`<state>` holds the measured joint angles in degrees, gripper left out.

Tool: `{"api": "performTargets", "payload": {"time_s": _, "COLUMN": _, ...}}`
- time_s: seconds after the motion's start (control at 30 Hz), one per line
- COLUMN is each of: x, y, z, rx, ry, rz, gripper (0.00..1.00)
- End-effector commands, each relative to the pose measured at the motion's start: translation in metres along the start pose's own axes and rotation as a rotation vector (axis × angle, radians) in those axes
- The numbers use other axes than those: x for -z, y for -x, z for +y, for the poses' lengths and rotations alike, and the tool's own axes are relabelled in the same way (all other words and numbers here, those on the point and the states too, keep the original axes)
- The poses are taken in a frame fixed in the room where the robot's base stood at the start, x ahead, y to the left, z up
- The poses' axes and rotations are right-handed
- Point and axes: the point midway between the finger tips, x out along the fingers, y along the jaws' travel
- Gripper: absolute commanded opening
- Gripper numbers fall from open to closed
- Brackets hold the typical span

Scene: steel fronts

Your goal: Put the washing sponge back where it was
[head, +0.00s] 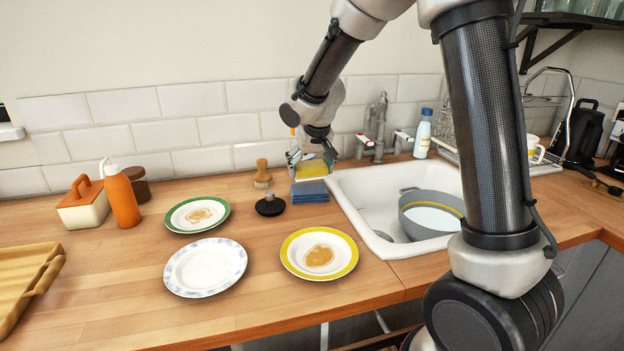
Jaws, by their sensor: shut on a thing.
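The washing sponge (313,169) is yellow and sits between the fingers of my gripper (311,158). My gripper points down and is shut on it, just left of the sink. A folded blue cloth stack (310,193) lies on the wooden counter directly below the sponge in the picture. I cannot tell whether the sponge touches the cloths or is a little above them. The fingers hide part of the sponge.
The sink (376,215) with a grey basin (431,212) is to the right. A wooden brush (262,175) and a black round item (270,205) stand close left. Three food-stained or patterned plates, including a yellow-rimmed plate (290,254), lie in front. A faucet (379,125) stands behind the sink.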

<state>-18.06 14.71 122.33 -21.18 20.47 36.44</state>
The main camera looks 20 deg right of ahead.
Motion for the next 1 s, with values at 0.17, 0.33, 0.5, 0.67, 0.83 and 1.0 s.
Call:
{"api": "performTargets", "payload": {"time_s": 0.17, "x": -0.012, "y": -0.024, "z": 0.001, "rx": -0.002, "ry": 0.002, "rz": -0.003, "gripper": 0.47}}
{"api": "performTargets", "payload": {"time_s": 0.33, "x": -0.016, "y": -0.035, "z": 0.0, "rx": 0.002, "ry": 0.0, "rz": 0.0, "gripper": 0.47}}
{"api": "performTargets", "payload": {"time_s": 0.5, "x": -0.016, "y": -0.035, "z": 0.0, "rx": 0.002, "ry": 0.0, "rz": 0.001, "gripper": 0.47}}
{"api": "performTargets", "payload": {"time_s": 0.67, "x": -0.018, "y": -0.038, "z": 0.0, "rx": 0.0, "ry": 0.001, "rz": 0.0, "gripper": 0.47}}
{"api": "performTargets", "payload": {"time_s": 0.83, "x": -0.017, "y": -0.037, "z": 0.0, "rx": 0.001, "ry": 0.001, "rz": 0.0, "gripper": 1.0}}
{"api": "performTargets", "payload": {"time_s": 1.0, "x": -0.017, "y": -0.037, "z": 0.0, "rx": 0.001, "ry": 0.001, "rz": 0.001, "gripper": 1.0}}
